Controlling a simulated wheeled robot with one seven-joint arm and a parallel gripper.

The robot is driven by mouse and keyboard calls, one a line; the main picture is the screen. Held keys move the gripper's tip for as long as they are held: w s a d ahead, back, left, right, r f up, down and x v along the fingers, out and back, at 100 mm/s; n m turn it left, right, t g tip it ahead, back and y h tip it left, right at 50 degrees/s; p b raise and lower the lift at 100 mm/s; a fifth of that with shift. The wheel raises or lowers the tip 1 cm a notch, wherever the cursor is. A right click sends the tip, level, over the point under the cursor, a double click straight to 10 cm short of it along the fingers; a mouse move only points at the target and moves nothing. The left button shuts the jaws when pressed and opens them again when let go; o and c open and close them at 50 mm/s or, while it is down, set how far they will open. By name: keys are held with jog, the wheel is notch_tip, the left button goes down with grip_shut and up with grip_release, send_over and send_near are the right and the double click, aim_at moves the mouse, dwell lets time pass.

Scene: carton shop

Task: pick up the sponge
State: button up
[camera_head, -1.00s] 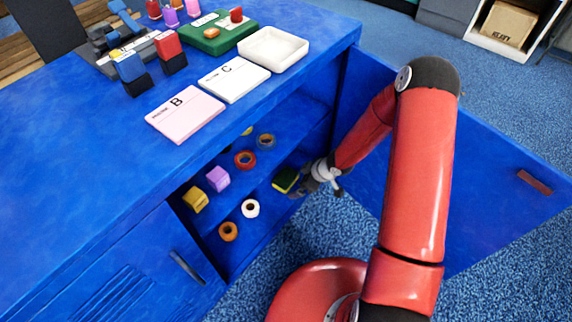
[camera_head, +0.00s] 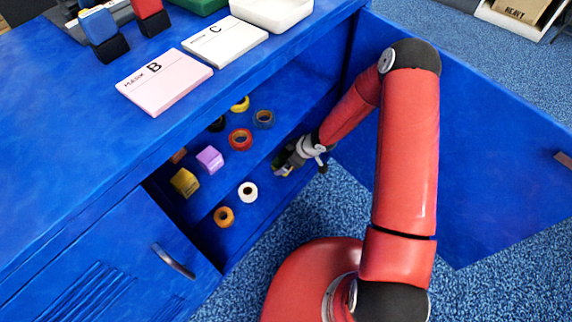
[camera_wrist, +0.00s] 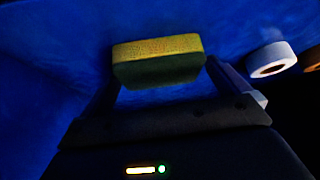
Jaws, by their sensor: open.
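The sponge (camera_wrist: 158,60), yellow with a dark green layer, lies on the blue cabinet's lower shelf. In the wrist view it sits between and slightly beyond the fingertips of my gripper (camera_wrist: 160,82), which is open with a finger to each side. I cannot tell whether the fingers touch it. In the head view my gripper (camera_head: 285,169) reaches into the cabinet opening and hides most of the sponge.
A white tape roll (camera_head: 247,191) and an orange roll (camera_head: 224,217) lie left of my gripper on the lower shelf. A yellow block (camera_head: 184,183), a purple block (camera_head: 209,159) and more rolls are on the shelf above. The open cabinet door (camera_head: 480,150) stands right of my arm.

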aim_at(281, 156)
jog(key=c, duration=0.7)
jog(key=shift+r, duration=0.15)
jog(key=shift+r+p, duration=0.5)
jog(key=shift+r, duration=0.05)
notch_tip(281, 156, up, 2)
jog(key=shift+r+p, duration=0.1)
jog(key=shift+p, duration=0.5)
jog(key=shift+c, duration=0.2)
jog(key=s+d+b, duration=0.1)
jog(key=s+d, duration=0.1)
jog(key=s, duration=0.6)
jog(key=s+d+b, duration=0.2)
jog(key=s+d, duration=0.1)
jog(key=s, duration=0.6)
jog(key=shift+d, duration=0.3)
